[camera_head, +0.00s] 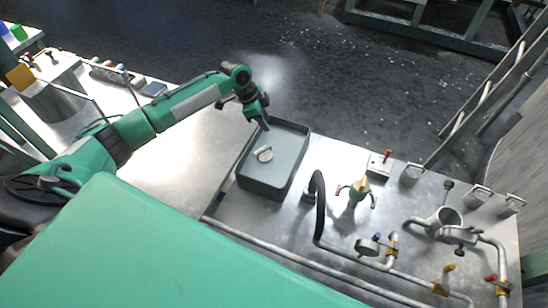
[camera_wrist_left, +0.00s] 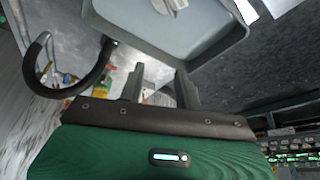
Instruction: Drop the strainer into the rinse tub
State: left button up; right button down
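The rinse tub (camera_head: 245,178) is a grey rectangular open tub on the metal bench in the head view. A small pale object, which looks like the strainer (camera_head: 264,154), lies inside it on the floor of the tub. In the left wrist view the tub (camera_wrist_left: 215,55) fills the top, with part of the pale strainer (camera_wrist_left: 170,5) cut off by the upper edge. My left gripper (camera_head: 264,124) is over the tub's far rim, apart from the strainer. Its two fingers (camera_wrist_left: 160,80) stand apart with nothing between them. My right gripper is not in view.
Right of the tub stand a black curved hose (camera_head: 320,210), a brass tap fitting (camera_head: 357,190) and several pipes and valves. A metal pipe (camera_head: 290,256) runs along the near side. The bench left of the tub is mostly clear beneath my left arm.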

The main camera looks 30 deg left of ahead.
pick_arm(q)
jog(key=b+v, duration=0.1)
jog(key=v, duration=1)
jog(key=shift+r, duration=0.15)
jog(key=shift+a, duration=0.1)
